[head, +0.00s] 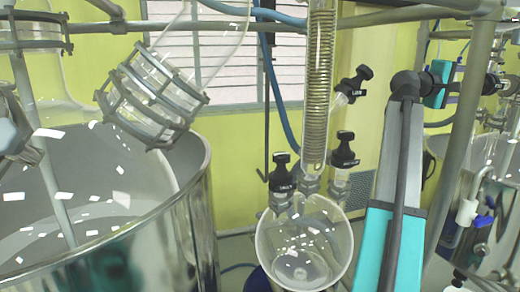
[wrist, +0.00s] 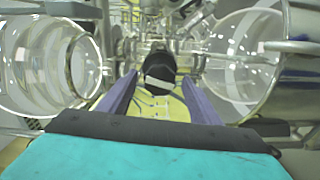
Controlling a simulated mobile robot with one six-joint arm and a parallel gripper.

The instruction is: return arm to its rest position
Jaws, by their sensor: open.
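My gripper (wrist: 160,88) shows in the wrist view as two purple fingers, spread apart. A black, rounded knob-like part with a pale band (wrist: 160,66) appears between or just beyond the fingertips. I cannot tell whether it touches them, but the fingers are not shut on it. In the head view my teal and grey arm rises at the right side, in front of the yellow wall. The gripper's fingers cannot be made out clearly there.
A round glass flask (head: 304,240) hangs below a coiled condenser (head: 318,85), with black-capped valves (head: 344,150) around it. A large metal vessel (head: 190,215) and a caged glass neck (head: 150,98) stand left. Clear glass vessels flank the gripper (wrist: 45,62) (wrist: 245,55). Metal rails cross the right side.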

